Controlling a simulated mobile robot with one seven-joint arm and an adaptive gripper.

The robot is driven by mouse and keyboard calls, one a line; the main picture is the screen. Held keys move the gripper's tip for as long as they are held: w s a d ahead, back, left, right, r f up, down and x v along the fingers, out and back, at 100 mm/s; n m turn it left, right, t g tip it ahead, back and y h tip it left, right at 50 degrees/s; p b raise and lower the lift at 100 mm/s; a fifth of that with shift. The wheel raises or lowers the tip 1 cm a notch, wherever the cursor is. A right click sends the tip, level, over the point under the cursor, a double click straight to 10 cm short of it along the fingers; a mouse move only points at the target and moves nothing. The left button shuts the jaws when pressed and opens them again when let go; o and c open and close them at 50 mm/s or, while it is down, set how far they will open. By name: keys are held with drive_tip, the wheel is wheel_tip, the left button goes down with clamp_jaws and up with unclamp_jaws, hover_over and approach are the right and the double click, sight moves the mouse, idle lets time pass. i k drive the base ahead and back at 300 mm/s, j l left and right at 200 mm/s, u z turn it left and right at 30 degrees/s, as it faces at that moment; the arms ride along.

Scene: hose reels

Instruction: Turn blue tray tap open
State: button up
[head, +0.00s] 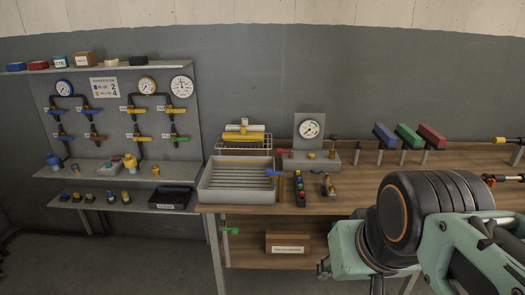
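A grey tray (237,194) with a ribbed floor sits at the left end of the wooden bench. A small tap with a blue handle (274,173) is at the tray's right rim. The handle appears to lie roughly level, pointing to the right; whether the tap is open or shut I cannot tell. My arm fills the lower right of the head view, apart from the tray and tap. My gripper's fingers do not show.
A gauge block with a red lever (283,152) stands behind the tap. A box with coloured buttons (299,190) and small brass fittings (328,186) are to its right. A green-handled tap (230,230) is below the tray. A valve panel (122,110) stands left.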

sight(268, 172)
drive_tip(key=i+l, duration=0.25)
drive_tip(key=i, duration=0.2)
drive_tip(key=i+l, duration=0.2)
drive_tip(key=i, duration=0.3)
